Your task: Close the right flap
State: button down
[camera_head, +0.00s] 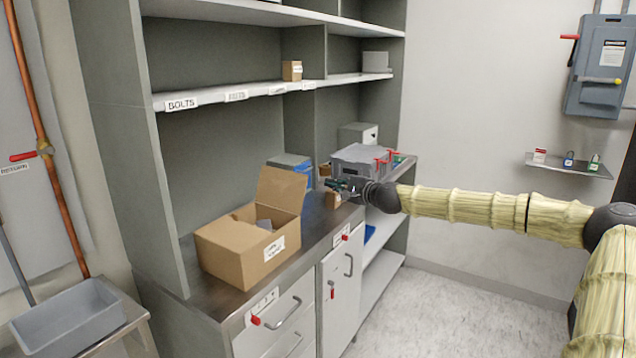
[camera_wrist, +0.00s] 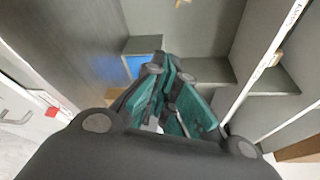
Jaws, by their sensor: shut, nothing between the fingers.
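An open cardboard box (camera_head: 232,262) with a white label stands on the metal counter. Its right flap (camera_head: 282,189) stands upright at the box's back-right side. Something pale grey shows inside the box. My gripper (camera_head: 332,184) is to the right of the flap, apart from it, above the counter's right part. In the wrist view my gripper's dark fingers with teal pads (camera_wrist: 172,98) come together and hold nothing. A brown cardboard strip (camera_wrist: 300,148) shows at the wrist view's right edge; I cannot tell which part of the box it is.
A small brown box (camera_head: 333,200) is just below my gripper. A grey case (camera_head: 358,161) with red handles and a blue-grey bin (camera_head: 290,166) stand behind. A shelf (camera_head: 240,92) hangs above. The counter (camera_head: 305,238) is clear right of the box.

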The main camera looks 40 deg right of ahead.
jog(key=shift+w+f+b, duration=0.6)
jog(key=shift+w+b, duration=0.55)
jog(key=shift+w, duration=3.5)
jog(key=a, duration=0.1)
jog(key=s+a+r+p, duration=0.1)
jog(key=a, duration=0.1)
jog(key=a+p, duration=0.1)
jog(key=shift+s+a+r, duration=0.15)
jog(key=shift+a+r, duration=0.05)
jog(key=shift+r, duration=0.15)
jog(key=shift+d+f, duration=0.1)
jog(key=shift+d, duration=0.05)
jog(key=shift+a, duration=0.25)
